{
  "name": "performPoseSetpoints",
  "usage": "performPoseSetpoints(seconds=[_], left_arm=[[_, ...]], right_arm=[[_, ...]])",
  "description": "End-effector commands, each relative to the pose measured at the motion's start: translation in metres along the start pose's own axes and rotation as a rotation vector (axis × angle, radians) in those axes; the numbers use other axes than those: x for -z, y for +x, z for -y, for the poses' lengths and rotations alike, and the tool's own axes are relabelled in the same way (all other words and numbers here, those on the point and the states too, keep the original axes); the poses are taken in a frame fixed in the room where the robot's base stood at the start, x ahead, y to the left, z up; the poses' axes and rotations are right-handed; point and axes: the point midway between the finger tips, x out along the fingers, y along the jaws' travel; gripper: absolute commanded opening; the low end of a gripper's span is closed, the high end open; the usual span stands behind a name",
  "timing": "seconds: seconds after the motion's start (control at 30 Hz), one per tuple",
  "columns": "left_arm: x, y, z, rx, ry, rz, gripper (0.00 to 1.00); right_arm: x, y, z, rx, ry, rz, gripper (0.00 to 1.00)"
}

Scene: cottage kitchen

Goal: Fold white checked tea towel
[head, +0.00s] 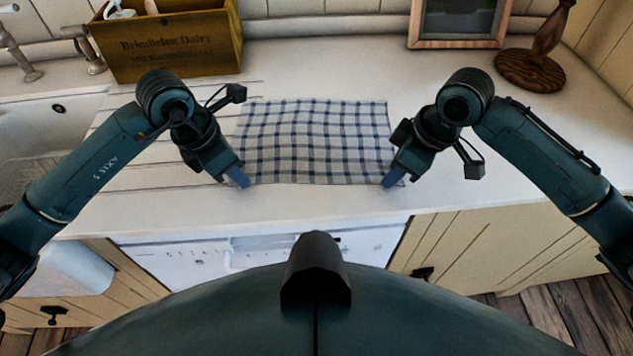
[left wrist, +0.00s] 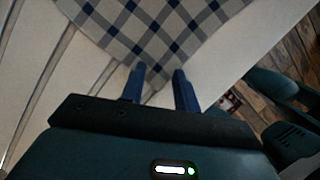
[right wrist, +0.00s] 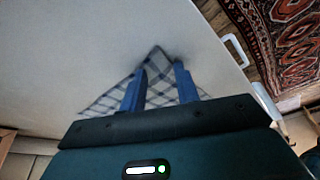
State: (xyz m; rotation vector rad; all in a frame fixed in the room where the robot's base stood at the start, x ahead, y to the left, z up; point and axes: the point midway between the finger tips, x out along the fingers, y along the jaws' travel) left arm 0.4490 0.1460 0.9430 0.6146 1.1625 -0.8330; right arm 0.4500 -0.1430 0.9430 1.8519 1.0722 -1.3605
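The white checked tea towel (head: 315,140), with dark blue lines, lies spread out on the white counter. My left gripper (head: 240,181) is at its front left corner. In the left wrist view the fingers (left wrist: 160,72) stand apart, with the tip of the towel (left wrist: 152,35) between them. My right gripper (head: 390,181) is at the front right corner. In the right wrist view its fingers (right wrist: 160,68) are also apart, with a towel corner (right wrist: 156,68) between them. Part of the towel is hidden behind that gripper.
A wooden crate (head: 175,45) stands at the back left, beside the sink (head: 40,130) and tap. A picture frame (head: 458,43) and a dark wooden stand (head: 530,72) are at the back right. The counter (head: 330,205) is bare in front of the towel up to its edge.

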Motion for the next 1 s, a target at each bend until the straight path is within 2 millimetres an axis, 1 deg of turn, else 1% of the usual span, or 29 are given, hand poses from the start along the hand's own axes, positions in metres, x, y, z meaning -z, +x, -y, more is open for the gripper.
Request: performPoseSetpoints(seconds=[0.07,0.73,1.0], left_arm=[[0.0008,0.0012,0.0006,0.002,0.000,-0.003,0.28],[0.0012,0.0016,0.0006,0.002,0.000,-0.004,0.00],[0.0016,0.0017,0.0001,0.001,-0.001,-0.005,0.00]], right_arm=[[-0.0011,0.0018,0.0012,0.004,0.000,0.004,0.27],[-0.0020,0.0028,0.0017,0.006,0.001,0.007,0.00],[-0.0025,0.0031,0.0015,0.006,0.001,0.009,0.00]])
